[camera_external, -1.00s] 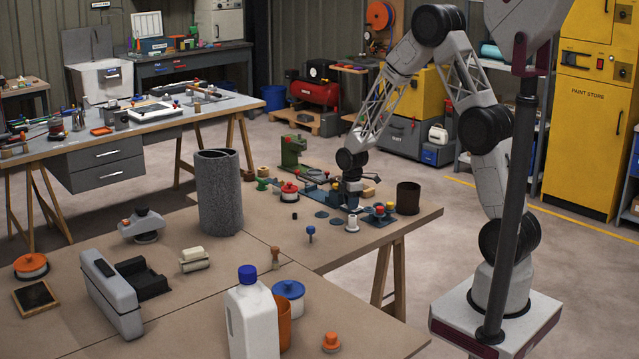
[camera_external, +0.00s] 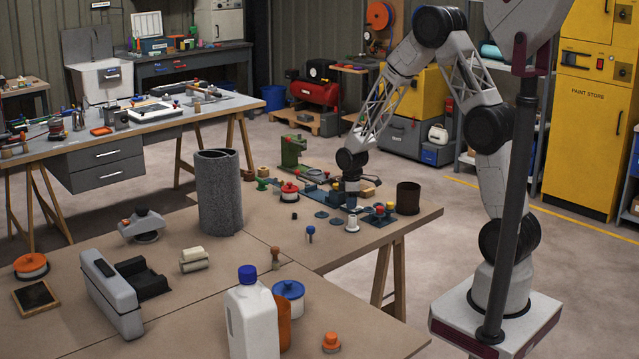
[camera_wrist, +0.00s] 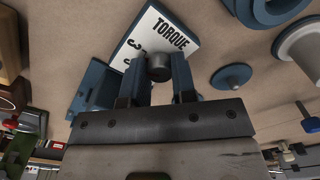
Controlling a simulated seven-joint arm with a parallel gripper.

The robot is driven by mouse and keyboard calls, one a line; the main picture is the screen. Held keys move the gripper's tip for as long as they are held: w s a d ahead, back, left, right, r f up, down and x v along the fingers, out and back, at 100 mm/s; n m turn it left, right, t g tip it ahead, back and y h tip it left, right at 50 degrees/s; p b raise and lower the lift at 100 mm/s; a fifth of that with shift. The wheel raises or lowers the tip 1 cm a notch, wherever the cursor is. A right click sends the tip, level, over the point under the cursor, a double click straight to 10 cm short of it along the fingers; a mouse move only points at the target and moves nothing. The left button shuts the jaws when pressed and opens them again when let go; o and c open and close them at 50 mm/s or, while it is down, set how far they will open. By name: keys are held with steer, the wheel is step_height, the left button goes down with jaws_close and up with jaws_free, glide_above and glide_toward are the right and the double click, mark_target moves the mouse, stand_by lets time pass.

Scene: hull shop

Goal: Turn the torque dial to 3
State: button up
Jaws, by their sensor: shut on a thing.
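The torque dial is a small dark grey knob (camera_wrist: 159,67) in front of a white plate (camera_wrist: 150,42) marked "TORQUE" in the wrist view. Two figures show at the plate's lower left; one reads 3, and the other is partly hidden. My gripper (camera_wrist: 160,75) is shut on the knob, with a blue finger on each side of it. The knob's pointer, if any, is hidden, so its setting cannot be read. In the external view my gripper (camera_external: 351,203) points down at the far bench, and the dial is too small to make out there.
A blue disc (camera_wrist: 231,77) lies right of the dial, and a pale spool (camera_wrist: 300,45) is beyond it. A dark brown cup (camera_external: 408,198) stands right of my gripper. A tall grey felt cylinder (camera_external: 219,195) stands to the left. Several small parts crowd the bench around the gripper.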

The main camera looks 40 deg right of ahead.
steer(key=shift+m, duration=2)
steer(key=o, duration=0.9)
steer(key=shift+o, duration=0.2)
steer(key=shift+r, duration=0.15)
steer(key=shift+r, duration=3.8)
